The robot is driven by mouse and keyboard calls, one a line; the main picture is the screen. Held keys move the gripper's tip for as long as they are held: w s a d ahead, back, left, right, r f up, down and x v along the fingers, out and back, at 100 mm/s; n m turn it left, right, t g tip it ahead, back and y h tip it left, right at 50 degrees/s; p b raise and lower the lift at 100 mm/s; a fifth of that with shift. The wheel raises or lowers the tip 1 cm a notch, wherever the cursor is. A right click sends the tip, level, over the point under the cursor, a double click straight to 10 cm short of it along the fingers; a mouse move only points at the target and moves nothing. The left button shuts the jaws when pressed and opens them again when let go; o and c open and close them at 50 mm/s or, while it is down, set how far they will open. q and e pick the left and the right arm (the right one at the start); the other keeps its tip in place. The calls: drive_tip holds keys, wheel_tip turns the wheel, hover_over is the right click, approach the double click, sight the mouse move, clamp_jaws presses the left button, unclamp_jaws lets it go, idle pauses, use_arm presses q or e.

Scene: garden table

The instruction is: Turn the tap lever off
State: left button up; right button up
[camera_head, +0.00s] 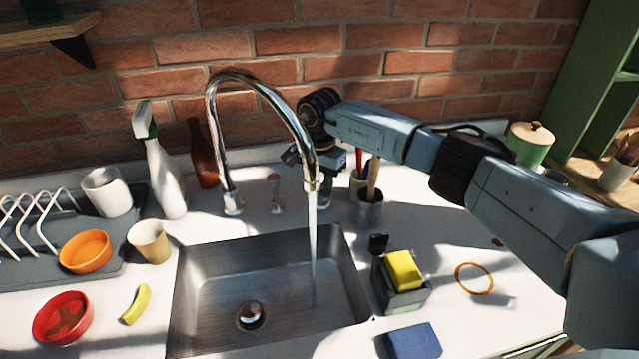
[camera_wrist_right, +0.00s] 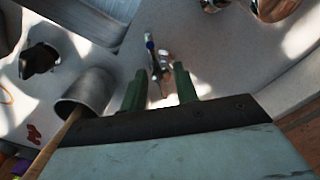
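The chrome tap (camera_head: 233,80) arches over the sink, and a stream of water (camera_head: 313,245) falls from its spout into the basin. A small chrome lever (camera_head: 275,192) stands on the counter behind the sink, right of the tap base. In the right wrist view, the slim lever (camera_wrist_right: 154,62) with a blue mark lies ahead of and partly between the green fingers. My right gripper (camera_wrist_right: 160,72) is open, with a gap between its fingers. In the head view, my right gripper (camera_head: 322,168) is behind the spout and partly hidden by it. My left gripper is not in view.
A metal cup (camera_head: 370,210) with utensils stands close to my right gripper and shows in the wrist view (camera_wrist_right: 92,90). A brown bottle (camera_head: 203,160) and a white spray bottle (camera_head: 165,180) stand left of the tap. A caddy (camera_head: 402,298) holds a yellow sponge (camera_head: 404,270).

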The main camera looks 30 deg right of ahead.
drive_tip(key=c, duration=0.6)
drive_tip(key=shift+m, duration=0.3)
drive_tip(key=m, duration=0.3)
drive_tip(key=shift+w+m+b, duration=0.2)
drive_tip(key=shift+m+b, duration=0.1)
drive_tip(key=shift+b, duration=0.1)
drive_tip(key=shift+w+m, duration=0.2)
drive_tip(key=shift+m, duration=2)
drive_tip(key=o, duration=0.6)
drive_tip(key=shift+a, duration=0.1)
